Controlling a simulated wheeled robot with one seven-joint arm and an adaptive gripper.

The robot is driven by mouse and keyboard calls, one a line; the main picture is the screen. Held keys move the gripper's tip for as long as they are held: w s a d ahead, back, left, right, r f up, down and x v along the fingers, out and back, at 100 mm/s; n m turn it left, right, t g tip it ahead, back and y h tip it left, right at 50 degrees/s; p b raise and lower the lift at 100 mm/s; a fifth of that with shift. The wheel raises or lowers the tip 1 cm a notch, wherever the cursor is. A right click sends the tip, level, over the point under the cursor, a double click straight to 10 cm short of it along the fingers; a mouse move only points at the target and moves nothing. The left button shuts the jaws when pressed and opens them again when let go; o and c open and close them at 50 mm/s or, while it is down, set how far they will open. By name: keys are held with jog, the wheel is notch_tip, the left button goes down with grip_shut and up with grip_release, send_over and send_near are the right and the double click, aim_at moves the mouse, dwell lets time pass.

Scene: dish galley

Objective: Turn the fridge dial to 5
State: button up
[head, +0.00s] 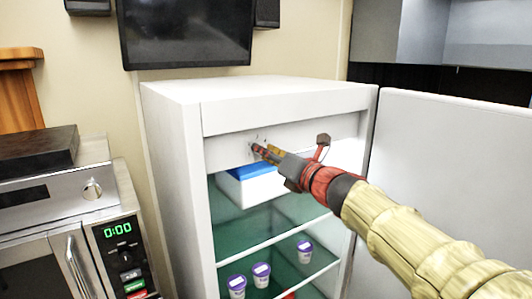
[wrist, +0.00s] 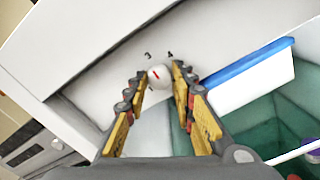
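The fridge dial (wrist: 161,77) is a small round white knob with a short red mark, on the white panel inside the open fridge. The mark slants toward the upper left, roughly toward the 3; I cannot read the exact setting. The numbers 3 and 4 show above the dial; a 5 is not visible. My gripper (wrist: 162,74) has one fingertip on each side of the dial, very close to it, and looks open; I cannot tell whether either finger touches. In the head view my gripper (head: 262,153) reaches the panel and hides the dial.
The fridge (head: 172,160) stands open, its door (head: 450,170) swung to the right. A blue-lidded tub (head: 250,187) sits on the shelf just below the panel. Several purple-lidded cups (head: 261,275) stand lower down. A microwave (head: 85,255) is at the left.

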grip_shut()
jog(key=shift+m, duration=0.3)
jog(key=m+p, duration=1)
jog(key=m, duration=1.3)
jog(key=shift+f+p, duration=0.1)
jog(key=shift+p, duration=0.2)
jog(key=shift+f+m, duration=0.1)
jog(key=shift+m, duration=0.2)
jog(key=o, duration=0.6)
grip_release()
jog(key=shift+c, duration=0.2)
